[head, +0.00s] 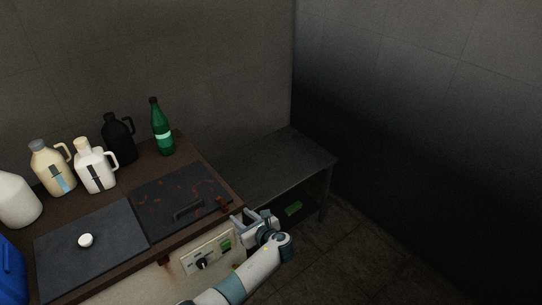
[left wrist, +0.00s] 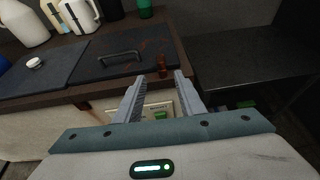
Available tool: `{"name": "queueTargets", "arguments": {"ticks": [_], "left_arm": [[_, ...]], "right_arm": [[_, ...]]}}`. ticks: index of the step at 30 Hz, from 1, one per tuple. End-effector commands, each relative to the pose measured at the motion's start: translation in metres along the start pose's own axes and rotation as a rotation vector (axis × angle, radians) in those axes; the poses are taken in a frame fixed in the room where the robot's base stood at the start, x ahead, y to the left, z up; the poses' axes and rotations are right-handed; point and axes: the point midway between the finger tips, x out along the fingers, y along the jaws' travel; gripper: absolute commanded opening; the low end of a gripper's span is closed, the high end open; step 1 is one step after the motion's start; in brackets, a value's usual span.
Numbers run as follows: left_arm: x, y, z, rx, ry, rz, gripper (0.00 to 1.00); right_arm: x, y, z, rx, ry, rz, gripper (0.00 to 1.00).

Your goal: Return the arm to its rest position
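My left gripper (head: 252,219) is at the front right corner of the brown cabinet (head: 213,178). In the left wrist view the two grey fingers (left wrist: 160,80) stand apart with nothing held between them. The left arm (head: 240,282) comes up from the bottom of the head view, in front of the cabinet's control panel (head: 208,250). My right gripper is in neither view.
The cabinet top holds a dark lid with a handle (head: 188,209), a white cap (head: 86,240), several jugs and a green bottle (head: 162,128). A small reddish-brown part (head: 222,204) sits at its edge, near the gripper. A low dark table (head: 285,165) stands right; floor beyond is clear.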

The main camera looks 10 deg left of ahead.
Motion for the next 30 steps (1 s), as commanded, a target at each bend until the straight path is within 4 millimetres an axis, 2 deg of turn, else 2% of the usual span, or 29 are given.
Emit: {"name": "queueTargets", "arguments": {"ticks": [5, 8, 11, 14, 20, 25, 30], "left_arm": [[0.001, 0.002, -0.006, -0.004, 0.008, -0.001, 0.36], [0.004, 0.007, -0.022, -0.02, 0.034, -0.002, 0.36], [0.008, 0.017, -0.052, -0.052, 0.081, -0.006, 0.36], [0.013, 0.032, -0.095, -0.107, 0.155, -0.007, 0.36], [0.014, 0.079, -0.208, -0.278, 0.348, 0.024, 0.36], [0.004, 0.129, -0.304, -0.461, 0.513, 0.096, 0.36], [-0.017, 0.185, -0.395, -0.67, 0.662, 0.211, 0.36]], "right_arm": [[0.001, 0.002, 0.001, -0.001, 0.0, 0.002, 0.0], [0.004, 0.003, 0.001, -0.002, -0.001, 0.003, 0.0], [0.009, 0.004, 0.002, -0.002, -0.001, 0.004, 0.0], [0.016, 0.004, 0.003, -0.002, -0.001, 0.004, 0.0], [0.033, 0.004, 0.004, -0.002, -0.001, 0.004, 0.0], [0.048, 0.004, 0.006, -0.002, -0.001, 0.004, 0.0], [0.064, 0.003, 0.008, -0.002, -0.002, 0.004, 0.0]]}}
